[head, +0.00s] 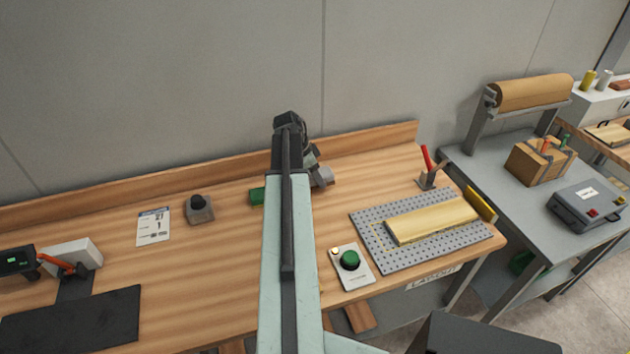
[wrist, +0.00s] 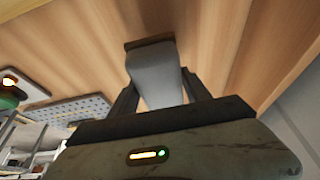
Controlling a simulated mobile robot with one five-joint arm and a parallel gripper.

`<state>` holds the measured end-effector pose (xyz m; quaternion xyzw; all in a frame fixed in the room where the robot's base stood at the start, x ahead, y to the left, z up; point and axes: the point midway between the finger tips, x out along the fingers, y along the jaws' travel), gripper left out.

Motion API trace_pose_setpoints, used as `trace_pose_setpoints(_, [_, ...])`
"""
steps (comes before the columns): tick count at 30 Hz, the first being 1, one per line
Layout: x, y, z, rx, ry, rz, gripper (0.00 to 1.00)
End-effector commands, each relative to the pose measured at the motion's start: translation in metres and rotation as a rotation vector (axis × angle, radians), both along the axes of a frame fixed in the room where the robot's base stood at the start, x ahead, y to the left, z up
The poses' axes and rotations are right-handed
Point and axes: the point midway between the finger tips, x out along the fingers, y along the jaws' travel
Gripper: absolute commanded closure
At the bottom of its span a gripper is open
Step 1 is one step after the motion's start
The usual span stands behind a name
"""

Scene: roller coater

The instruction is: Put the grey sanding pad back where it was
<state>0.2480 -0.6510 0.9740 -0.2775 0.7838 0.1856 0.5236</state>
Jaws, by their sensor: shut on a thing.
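My gripper (wrist: 160,88) is shut on a grey block with a brown face at its far end, which I take to be the grey sanding pad (wrist: 155,72). The two dark fingers lie on either side of it. In the head view the grey pad (head: 323,177) shows just right of my arm's end, over the back of the wooden bench (head: 362,156). My gripper there is mostly hidden behind my arm. I cannot tell whether the pad touches the bench.
A green block (head: 257,196) lies left of my arm, partly hidden. A grey block with a dark knob (head: 200,209) and a printed card (head: 153,227) are further left. A perforated plate (head: 378,254) holds a board (head: 432,219) at right, near a green button (head: 349,260).

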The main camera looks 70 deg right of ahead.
Motion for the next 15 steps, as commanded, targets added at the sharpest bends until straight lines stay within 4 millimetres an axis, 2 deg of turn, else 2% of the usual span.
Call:
trace_pose_setpoints(9, [0.014,-0.014,-0.002,0.000,0.000,0.001,0.76])
trace_pose_setpoints(12, [0.012,-0.011,-0.028,0.000,0.000,0.000,0.76])
trace_pose_setpoints(15, [0.012,-0.011,-0.041,0.000,0.000,0.001,0.76])
